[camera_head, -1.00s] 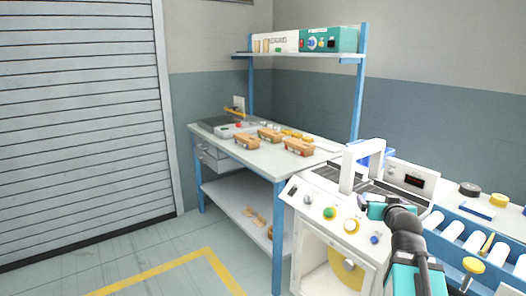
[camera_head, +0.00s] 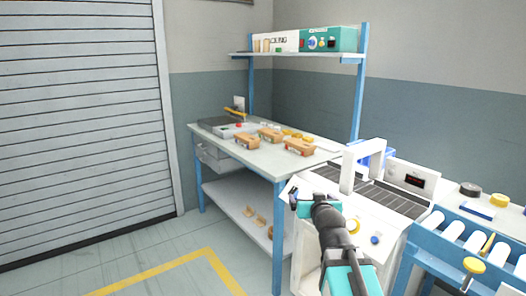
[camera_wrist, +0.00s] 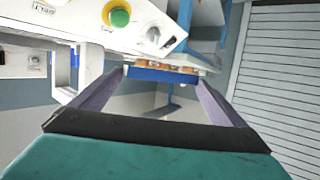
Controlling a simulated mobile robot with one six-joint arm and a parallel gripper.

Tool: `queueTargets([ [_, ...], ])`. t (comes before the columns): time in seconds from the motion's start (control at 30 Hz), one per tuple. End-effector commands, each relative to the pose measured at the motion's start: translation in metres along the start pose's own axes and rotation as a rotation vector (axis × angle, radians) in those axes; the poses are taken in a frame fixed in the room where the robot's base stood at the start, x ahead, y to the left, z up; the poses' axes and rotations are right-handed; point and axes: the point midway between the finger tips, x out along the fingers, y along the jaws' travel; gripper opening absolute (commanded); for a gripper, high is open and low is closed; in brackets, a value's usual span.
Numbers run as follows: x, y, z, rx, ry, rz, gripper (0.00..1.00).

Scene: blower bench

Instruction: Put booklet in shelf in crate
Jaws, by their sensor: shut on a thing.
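My gripper (camera_head: 306,196) is at the front left of the white machine, near the bench's right front corner. In the wrist view its two fingers (camera_wrist: 162,78) are apart, with a flat blue thing seen edge-on spanning their tips. This appears to be the booklet (camera_wrist: 160,75); its cover and far side are hidden. In the head view my arm and gripper hide the held thing. A shelf (camera_head: 298,54) on blue posts stands above the bench, with a white box and a teal box on it. I cannot make out a crate for certain.
The white machine (camera_head: 386,199), with an arch and buttons, stands beside the bench (camera_head: 225,144). Several wooden-bodied items (camera_head: 270,135) lie on the bench. A roller conveyor (camera_head: 470,242) is at the right. The floor at front left (camera_head: 150,245) is clear.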

Motion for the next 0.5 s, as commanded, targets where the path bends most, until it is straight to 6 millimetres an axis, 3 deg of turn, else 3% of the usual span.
queueTargets([
  [0.03, 0.003, 0.003, 0.010, 0.000, 0.000, 0.004, 0.72],
  [0.5, 0.018, 0.004, 0.058, 0.000, 0.000, 0.004, 0.72],
])
